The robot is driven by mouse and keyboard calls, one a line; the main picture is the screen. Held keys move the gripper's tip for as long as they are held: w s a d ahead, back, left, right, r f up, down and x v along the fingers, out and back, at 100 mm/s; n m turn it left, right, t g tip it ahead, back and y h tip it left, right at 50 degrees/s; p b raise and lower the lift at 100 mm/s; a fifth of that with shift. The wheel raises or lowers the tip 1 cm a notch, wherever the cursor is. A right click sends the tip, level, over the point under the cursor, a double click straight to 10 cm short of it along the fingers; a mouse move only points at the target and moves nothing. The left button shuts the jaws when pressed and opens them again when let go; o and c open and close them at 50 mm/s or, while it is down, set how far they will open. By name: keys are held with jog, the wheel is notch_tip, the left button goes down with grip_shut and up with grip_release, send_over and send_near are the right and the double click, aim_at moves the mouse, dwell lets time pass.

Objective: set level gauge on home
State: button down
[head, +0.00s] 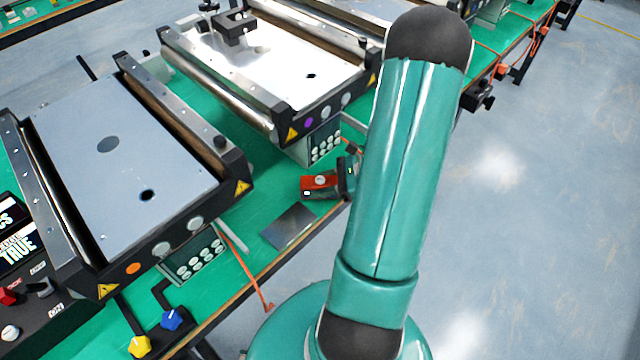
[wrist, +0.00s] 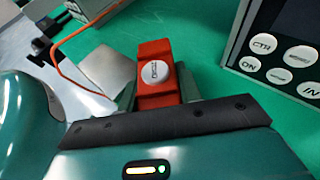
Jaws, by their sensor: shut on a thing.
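The level gauge is a red block with a white round button on top. In the head view the level gauge (head: 318,183) is low over the green table, left of my arm. My gripper (head: 345,180) is partly hidden behind my arm there. In the wrist view the red level gauge (wrist: 153,55) sits between the two fingers of my gripper (wrist: 156,98), which is shut on it. A flat grey metal plate (head: 288,227) lies bare on the table in front of the gauge; it also shows in the wrist view (wrist: 106,70), left of the gauge. No label marks it as home.
Two mini conveyors, a grey-topped one (head: 110,150) and a white-topped one (head: 265,65), stand left and behind. A button panel (head: 325,145) is behind the gauge, another (head: 195,256) to the left. An orange cable (head: 245,272) runs left of the plate, near the table edge.

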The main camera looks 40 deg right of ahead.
jog(key=shift+f, duration=0.15)
jog(key=c, duration=1)
grip_release()
jog(key=shift+o, duration=0.2)
jog(key=shift+r, duration=0.2)
jog(key=v, duration=1.2)
